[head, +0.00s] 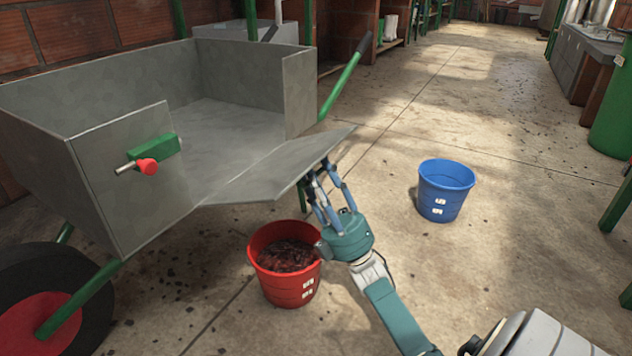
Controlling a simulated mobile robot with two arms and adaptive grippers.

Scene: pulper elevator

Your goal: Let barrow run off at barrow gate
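The grey metal barrow (35,160) stands at the left, its tray looking empty. Its gate flap (260,178) hangs outward at a slant from an opening in the near side. A green latch (160,150) with a red knob is on the side panel left of the opening. My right gripper (317,172) is at the flap's outer right edge, fingers apart; whether they touch the flap I cannot tell. A red bucket (288,290) holding dark red fruit stands on the floor just below the flap. My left gripper is not in view.
A blue bucket (444,190) stands on the floor to the right; its inside looks empty. The barrow's wheel (45,310) is at lower left, and a green handle (343,82) sticks out behind. A green drum (612,110) stands at far right.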

